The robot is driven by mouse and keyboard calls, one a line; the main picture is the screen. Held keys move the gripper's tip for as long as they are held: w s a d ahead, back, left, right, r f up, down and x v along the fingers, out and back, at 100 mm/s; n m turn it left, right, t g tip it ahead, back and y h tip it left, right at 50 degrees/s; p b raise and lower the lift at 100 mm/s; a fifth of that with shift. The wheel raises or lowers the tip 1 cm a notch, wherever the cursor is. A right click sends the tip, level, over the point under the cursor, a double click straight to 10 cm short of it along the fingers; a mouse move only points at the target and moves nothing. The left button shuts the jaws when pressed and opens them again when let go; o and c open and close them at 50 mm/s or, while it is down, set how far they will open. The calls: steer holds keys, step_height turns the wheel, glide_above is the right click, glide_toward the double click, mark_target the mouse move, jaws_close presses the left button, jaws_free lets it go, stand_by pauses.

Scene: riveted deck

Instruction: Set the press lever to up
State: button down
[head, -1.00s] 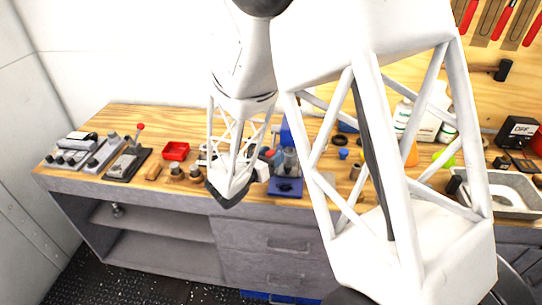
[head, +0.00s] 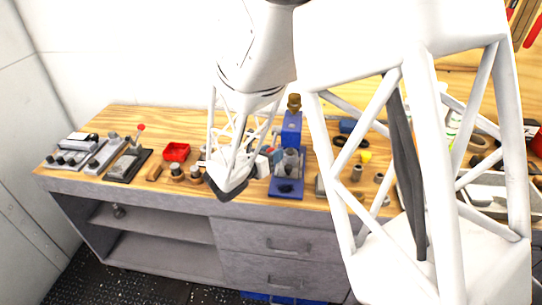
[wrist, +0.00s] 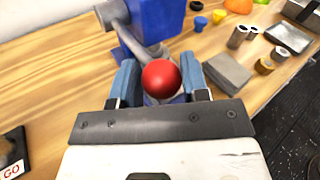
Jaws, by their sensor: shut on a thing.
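The press (head: 291,128) is a blue column on a blue base at the bench's front middle; its blue body (wrist: 160,16) also shows at the top of the wrist view. Its lever is a grey rod (wrist: 130,40) running from a grey hub (wrist: 112,14) to a red ball knob (wrist: 161,78). My gripper (wrist: 163,82) has its two blue-grey fingers on either side of the knob, shut on it. In the head view my gripper (head: 269,156) is just left of the press, partly hidden by my wrist. The lever's exact angle is hard to tell.
A red tray (head: 176,151) and a small lever box (head: 128,163) with a red-tipped stick stand to the left. A grey block (wrist: 214,72) and several small parts lie right of the press. My forearm hides much of the bench's right side.

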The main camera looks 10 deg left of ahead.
mark_target(273, 148)
steer(key=r+g, duration=0.1)
steer(key=r+n+g, duration=0.1)
steer(key=r+g+y, duration=0.1)
steer(key=shift+w+d+r+n, duration=0.15)
steer(key=shift+d+r+n, duration=0.1)
steer(key=shift+r+n, duration=0.05)
steer(key=shift+w+r+n+g+y, duration=0.2)
steer(key=shift+w+r+n+g, duration=0.2)
steer(key=shift+r+g, duration=0.4)
steer(key=shift+w+r+n+g+y, duration=0.2)
steer(key=shift+w+r+n+g, duration=0.15)
steer(key=shift+r+g, duration=0.45)
steer(key=shift+w+r, duration=1.2)
steer(key=shift+r, duration=0.15)
steer(key=shift+r, duration=0.1)
steer(key=c, duration=0.7)
jaws_free()
steer(key=shift+s+a, duration=0.1)
steer(key=shift+a, duration=0.05)
